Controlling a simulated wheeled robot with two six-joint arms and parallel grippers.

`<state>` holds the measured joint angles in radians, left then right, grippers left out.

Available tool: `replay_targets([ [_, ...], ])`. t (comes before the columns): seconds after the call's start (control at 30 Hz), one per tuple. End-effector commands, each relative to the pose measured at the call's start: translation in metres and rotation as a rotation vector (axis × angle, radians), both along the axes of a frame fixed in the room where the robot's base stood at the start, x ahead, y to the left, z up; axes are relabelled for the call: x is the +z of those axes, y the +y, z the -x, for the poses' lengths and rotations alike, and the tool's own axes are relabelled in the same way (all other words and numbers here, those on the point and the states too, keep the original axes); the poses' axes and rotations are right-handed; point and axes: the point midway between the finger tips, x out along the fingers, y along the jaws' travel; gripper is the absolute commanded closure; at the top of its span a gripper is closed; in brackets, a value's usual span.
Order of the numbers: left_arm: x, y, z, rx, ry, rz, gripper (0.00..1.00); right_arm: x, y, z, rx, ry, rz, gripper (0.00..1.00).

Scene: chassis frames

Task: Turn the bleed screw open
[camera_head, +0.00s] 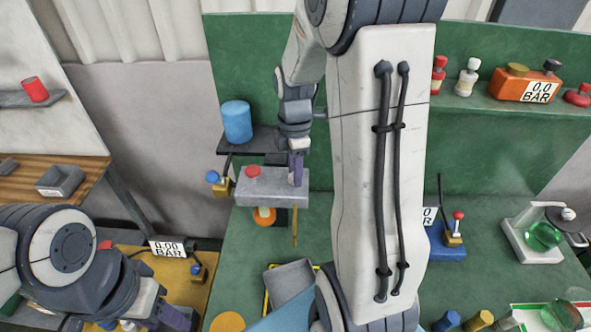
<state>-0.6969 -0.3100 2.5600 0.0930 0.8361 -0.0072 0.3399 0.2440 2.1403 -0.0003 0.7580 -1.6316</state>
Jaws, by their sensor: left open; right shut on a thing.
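A grey block (258,188) with a red cap (253,171) on its left part sits against the green panel, left of centre. My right gripper (296,178) points down at the block's right end. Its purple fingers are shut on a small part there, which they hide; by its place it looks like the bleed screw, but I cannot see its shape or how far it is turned. My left gripper (166,318) is open at the lower left, low over the yellow mat and far from the block; its fingertips are partly cut off.
A blue cylinder (236,122) stands on a dark shelf behind the block. A blue-knobbed brass valve (219,184) is at the block's left. A grey bin (290,281) lies below. My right arm hides the middle. A flask (543,236) stands at the right.

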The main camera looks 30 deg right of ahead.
Motion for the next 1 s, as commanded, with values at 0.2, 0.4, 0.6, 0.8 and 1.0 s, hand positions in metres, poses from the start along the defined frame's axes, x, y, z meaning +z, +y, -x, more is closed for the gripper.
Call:
replay_targets([
  [0.2,0.0008,0.0000,0.0001,0.000,0.000,0.000,0.50,0.0018,-0.0001,-0.0023,0.057,-0.007,0.001,1.00],
  [0.4,0.0009,-0.0001,0.0000,0.000,0.000,0.000,0.50,0.0018,0.0000,-0.0023,0.074,-0.007,0.001,1.00],
  [0.6,0.0008,-0.0001,0.0000,0.000,0.000,0.000,0.50,0.0018,-0.0001,-0.0022,0.074,-0.007,0.001,1.00],
  [0.8,0.0008,0.0000,0.0001,0.000,0.000,0.000,0.50,0.0017,0.0000,-0.0019,0.074,-0.006,0.001,0.33],
  [1.0,0.0007,0.0001,0.0000,0.000,0.000,0.000,0.50,0.0009,-0.0002,-0.0009,0.073,-0.003,0.001,0.33],
])
